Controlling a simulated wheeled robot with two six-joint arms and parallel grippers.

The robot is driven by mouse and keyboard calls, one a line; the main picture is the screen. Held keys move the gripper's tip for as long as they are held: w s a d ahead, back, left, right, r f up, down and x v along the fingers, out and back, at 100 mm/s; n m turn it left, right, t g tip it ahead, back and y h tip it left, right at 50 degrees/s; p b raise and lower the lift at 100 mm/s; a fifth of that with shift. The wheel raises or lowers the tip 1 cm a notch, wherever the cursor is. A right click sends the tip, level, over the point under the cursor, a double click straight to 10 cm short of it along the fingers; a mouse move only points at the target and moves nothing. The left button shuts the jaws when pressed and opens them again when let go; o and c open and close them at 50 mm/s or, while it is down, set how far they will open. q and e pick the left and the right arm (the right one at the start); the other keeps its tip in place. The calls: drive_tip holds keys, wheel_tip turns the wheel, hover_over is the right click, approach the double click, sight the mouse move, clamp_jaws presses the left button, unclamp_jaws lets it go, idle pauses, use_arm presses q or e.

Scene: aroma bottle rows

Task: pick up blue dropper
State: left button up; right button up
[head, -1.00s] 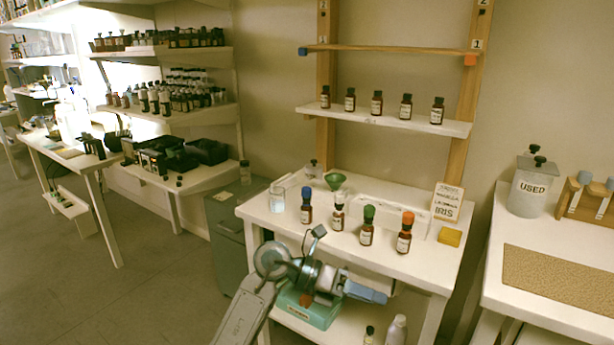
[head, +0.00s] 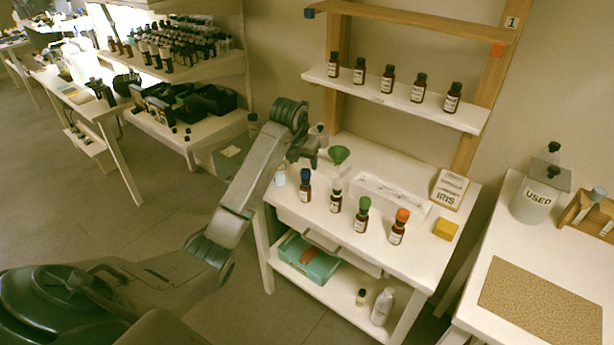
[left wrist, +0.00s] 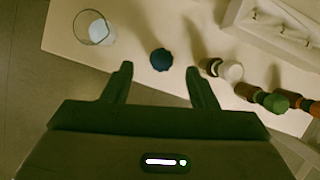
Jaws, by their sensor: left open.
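The blue dropper (head: 305,186) is a brown bottle with a blue cap and white label, upright at the left end of a short row on the white table. My left gripper (head: 309,152) is just above and behind it in the head view, partly hidden by its own wrist. In the left wrist view I see the blue cap (left wrist: 162,59) from above. The open fingers (left wrist: 160,70) lie either side of it, empty, with the cap just ahead of the gap. Whether they are level with the cap I cannot tell. My right gripper is not in view.
Bottles with white (head: 335,199), green (head: 362,215) and orange (head: 398,227) caps stand to the right. A glass beaker (left wrist: 94,28) stands left of the blue cap. A green funnel (head: 339,154) and white tray (head: 408,206) are behind. A yellow block (head: 445,229) lies at right.

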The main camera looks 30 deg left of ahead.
sight(305, 170)
use_arm(q)
drive_tip(key=p+x, duration=0.2)
drive_tip(key=x, duration=0.4)
drive_tip(key=shift+d+f, duration=0.1)
drive_tip(key=shift+f, duration=0.1)
drive_tip(key=shift+w+f, duration=0.25)
drive_tip(key=shift+f, duration=0.45)
drive_tip(key=shift+r, duration=0.1)
drive_tip(key=c, duration=0.7)
